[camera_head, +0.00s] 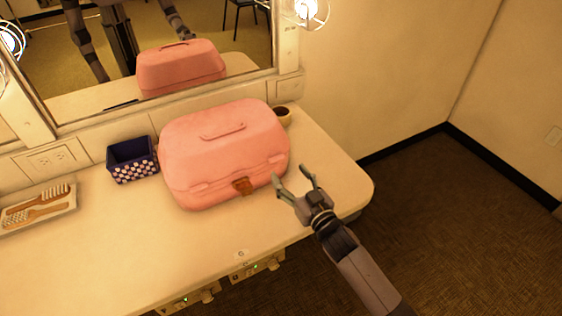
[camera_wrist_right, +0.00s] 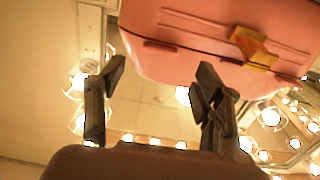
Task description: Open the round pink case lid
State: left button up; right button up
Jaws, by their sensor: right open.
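The round pink case (camera_head: 222,155) stands on the counter in front of the mirror, with its lid down and a handle on top. An orange-brown latch (camera_head: 243,186) sits at its front seam. My right gripper (camera_head: 292,180) is open and empty, just right of the case's front right side and apart from the latch. In the right wrist view the pink case (camera_wrist_right: 220,40) fills the top, with the latch (camera_wrist_right: 252,47) at upper right. The right fingers (camera_wrist_right: 160,75) are spread below it with nothing between them. My left gripper is not seen directly.
A dark blue checkered box (camera_head: 132,160) stands left of the case. A tray with combs (camera_head: 38,207) lies at the far left. A small round container (camera_head: 283,115) is behind the case. The counter's front (camera_head: 150,245) is clear. The mirror (camera_head: 100,50) reflects the case.

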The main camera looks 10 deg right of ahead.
aim_at(279, 160)
jog(key=x, duration=0.6)
jog(key=shift+c, duration=0.2)
grip_shut()
dwell(0.5)
